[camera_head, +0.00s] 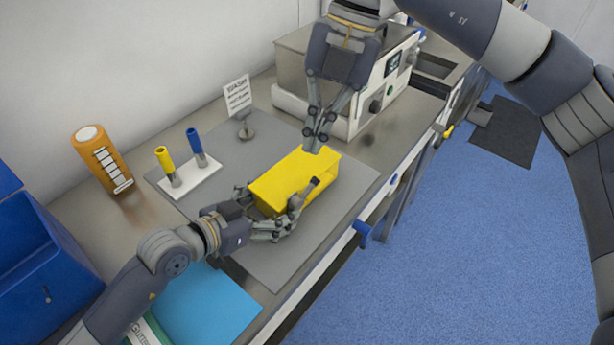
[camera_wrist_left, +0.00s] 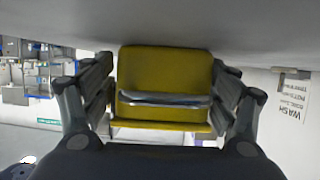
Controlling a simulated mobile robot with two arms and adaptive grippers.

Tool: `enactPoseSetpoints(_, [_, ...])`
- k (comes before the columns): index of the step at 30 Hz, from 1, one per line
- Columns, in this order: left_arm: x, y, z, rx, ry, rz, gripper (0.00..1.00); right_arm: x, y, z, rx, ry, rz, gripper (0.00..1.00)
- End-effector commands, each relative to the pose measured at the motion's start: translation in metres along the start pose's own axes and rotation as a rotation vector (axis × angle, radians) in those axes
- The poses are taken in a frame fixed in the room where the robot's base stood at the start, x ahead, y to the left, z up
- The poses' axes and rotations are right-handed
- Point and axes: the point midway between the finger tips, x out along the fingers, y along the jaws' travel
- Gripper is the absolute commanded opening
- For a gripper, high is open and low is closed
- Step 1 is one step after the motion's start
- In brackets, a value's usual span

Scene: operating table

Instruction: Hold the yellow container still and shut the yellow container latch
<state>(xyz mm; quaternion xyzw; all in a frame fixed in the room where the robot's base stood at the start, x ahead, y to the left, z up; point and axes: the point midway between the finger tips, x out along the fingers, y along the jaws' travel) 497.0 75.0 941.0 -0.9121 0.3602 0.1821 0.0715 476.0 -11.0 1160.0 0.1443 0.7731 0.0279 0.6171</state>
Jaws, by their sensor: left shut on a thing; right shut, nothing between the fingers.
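The yellow container (camera_head: 290,185) is a box lying on the grey mat (camera_head: 345,195) in the head view. My left gripper (camera_head: 268,208) is shut on its near end, with a finger on each side. The container's end also fills the middle of the left wrist view (camera_wrist_left: 165,75), between the two fingers, with a grey-blue bar across it. My right gripper (camera_head: 315,145) is shut and empty, pointing down at the far end of the container. Whether its tips touch the container is unclear. I cannot make out the latch or its position for certain.
A stand with a yellow and a blue tube (camera_head: 188,180) and an orange bottle (camera_head: 102,158) are to the left. A small sign (camera_head: 238,97) stands behind. A steel machine (camera_head: 350,80) stands close behind my right gripper. The mat's right side is clear.

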Motion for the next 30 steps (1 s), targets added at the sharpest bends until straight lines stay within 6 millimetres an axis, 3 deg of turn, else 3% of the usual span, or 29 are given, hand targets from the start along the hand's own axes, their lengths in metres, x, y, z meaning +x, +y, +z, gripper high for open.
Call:
enactPoseSetpoints(6, [0.000, 0.000, -0.003, 0.001, 0.006, -0.001, 0.45, -0.002, 0.004, -0.004, 0.294, 0.021, -0.003, 0.00])
enactPoseSetpoints(14, [0.000, 0.000, -0.003, 0.001, 0.006, -0.001, 0.45, 0.003, 0.004, -0.006, 0.420, 0.031, -0.007, 0.00])
enactPoseSetpoints(20, [0.000, 0.000, -0.003, 0.001, 0.007, -0.001, 0.45, 0.033, 0.004, -0.007, 0.421, 0.033, -0.010, 0.00])
enactPoseSetpoints(30, [0.000, 0.000, -0.003, 0.001, 0.007, -0.001, 0.45, 0.102, 0.003, -0.008, 0.422, 0.031, -0.007, 0.00])
